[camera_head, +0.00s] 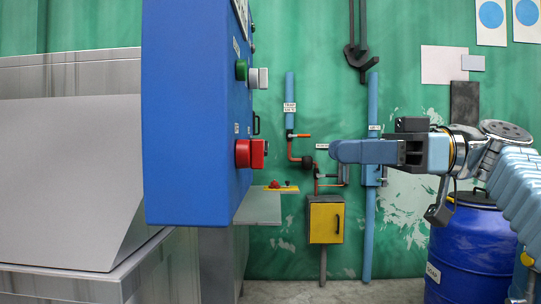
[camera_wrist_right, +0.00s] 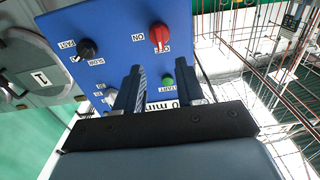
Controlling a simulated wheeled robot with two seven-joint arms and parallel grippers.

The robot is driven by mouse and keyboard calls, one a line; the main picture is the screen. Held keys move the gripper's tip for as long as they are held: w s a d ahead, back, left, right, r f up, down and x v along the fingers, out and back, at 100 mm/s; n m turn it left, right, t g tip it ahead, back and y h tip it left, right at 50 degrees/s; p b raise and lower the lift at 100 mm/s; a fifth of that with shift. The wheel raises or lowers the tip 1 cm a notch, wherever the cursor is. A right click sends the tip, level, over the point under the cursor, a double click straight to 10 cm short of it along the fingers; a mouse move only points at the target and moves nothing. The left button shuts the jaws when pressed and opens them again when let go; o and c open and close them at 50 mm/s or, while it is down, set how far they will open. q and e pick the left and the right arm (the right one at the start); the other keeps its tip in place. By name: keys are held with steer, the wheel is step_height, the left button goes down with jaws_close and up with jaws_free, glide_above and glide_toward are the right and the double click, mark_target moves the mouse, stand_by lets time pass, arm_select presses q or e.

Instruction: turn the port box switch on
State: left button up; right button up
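A blue control box (camera_head: 192,110) hangs at the left of centre in the head view. A red switch (camera_head: 250,153) sticks out of its right-hand face. In the right wrist view the blue panel (camera_wrist_right: 115,32) faces me, and the red switch (camera_wrist_right: 159,38) has ON and OFF labels beside it. I cannot tell its setting for sure. My right gripper (camera_head: 335,152) is to the right of the box, apart from it, pointing left at about the switch's height. In the wrist view its two fingers (camera_wrist_right: 152,74) are spread with nothing between them. My left gripper is not in view.
A green button (camera_head: 241,70) sits above the red switch; the wrist view also shows a black knob (camera_wrist_right: 86,48). A yellow box (camera_head: 325,222) and pipes (camera_head: 371,225) are on the green wall. A blue drum (camera_head: 470,250) stands at right, a metal machine (camera_head: 70,180) at left.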

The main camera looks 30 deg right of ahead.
mark_target(251, 154)
steer(key=x, duration=1)
steer(key=shift+w+a+p, duration=0.15)
steer(key=shift+w+p, duration=0.05)
steer(key=shift+p, duration=0.1)
jaws_close()
